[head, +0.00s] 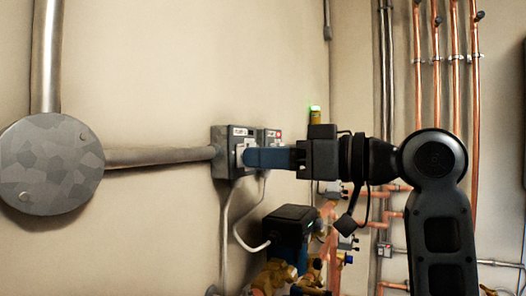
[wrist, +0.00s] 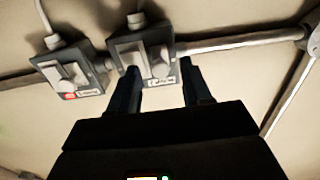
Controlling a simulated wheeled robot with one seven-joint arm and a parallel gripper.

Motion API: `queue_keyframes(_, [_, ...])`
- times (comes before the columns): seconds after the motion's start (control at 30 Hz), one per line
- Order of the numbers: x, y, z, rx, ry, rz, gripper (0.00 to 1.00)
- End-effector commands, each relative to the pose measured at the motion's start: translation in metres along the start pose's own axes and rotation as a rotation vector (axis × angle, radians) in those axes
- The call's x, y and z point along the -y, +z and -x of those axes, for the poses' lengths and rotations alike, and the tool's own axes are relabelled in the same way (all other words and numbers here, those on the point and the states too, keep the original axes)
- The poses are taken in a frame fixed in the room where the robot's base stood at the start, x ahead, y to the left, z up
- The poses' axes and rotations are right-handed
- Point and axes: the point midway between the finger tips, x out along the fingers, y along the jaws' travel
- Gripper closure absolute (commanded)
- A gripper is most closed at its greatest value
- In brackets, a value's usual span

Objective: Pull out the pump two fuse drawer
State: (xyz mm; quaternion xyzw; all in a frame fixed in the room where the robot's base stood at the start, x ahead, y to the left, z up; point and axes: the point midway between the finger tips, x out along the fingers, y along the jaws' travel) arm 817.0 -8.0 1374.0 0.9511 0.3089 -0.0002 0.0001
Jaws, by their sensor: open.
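Two grey fuse boxes sit side by side on the wall. The nearer box (head: 220,152) has a white front piece, partly hidden by my gripper (head: 247,157); its label is too small to read surely. The other box (head: 271,135), with a red mark, stands just to its right. In the wrist view my gripper (wrist: 158,72) is open, its two fingers spread at the front of one box (wrist: 125,44). The red-marked box (wrist: 90,80) is to the left, outside the fingers.
A conduit (head: 160,157) runs from the nearer box to a round grey junction box (head: 50,165). Cables hang below the boxes. A black-topped pump (head: 290,222) and brass fittings stand below my gripper. Copper pipes (head: 455,60) rise at the right.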

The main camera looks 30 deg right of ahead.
Motion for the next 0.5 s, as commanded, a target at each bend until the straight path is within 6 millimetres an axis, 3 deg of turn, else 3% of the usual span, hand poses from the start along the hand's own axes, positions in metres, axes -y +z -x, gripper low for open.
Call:
queue_keyframes(0.13, [0.0006,0.0001,-0.0103,0.001,-0.001,0.000,0.51])
queue_keyframes(0.4, [0.0003,0.0006,-0.0121,0.000,0.000,0.000,0.51])
queue_keyframes(0.5, [0.0003,0.0006,-0.0120,0.000,0.000,0.000,0.59])
